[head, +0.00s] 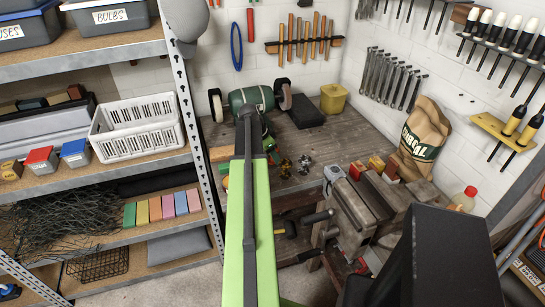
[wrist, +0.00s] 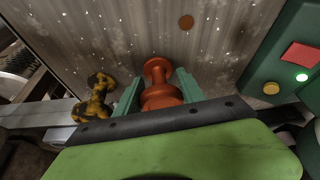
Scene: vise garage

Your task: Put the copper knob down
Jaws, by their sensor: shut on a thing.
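The copper knob (wrist: 160,72) stands between the two green fingers of my gripper (wrist: 158,84) in the wrist view, and the fingers are shut on it. It is over or on the worn, speckled workbench top (wrist: 215,50); I cannot tell whether its base touches. In the head view my arm hides the held knob. A mottled yellow and black knob (wrist: 95,98) is just left of my gripper, apart from the copper one.
A green machine housing (wrist: 285,75) with red and yellow buttons stands right in the wrist view. In the head view, the bench grinder (head: 250,98) is at the back and the vise (head: 350,215) at the front right. Small knobs (head: 304,163) stand between; bare bench lies around them.

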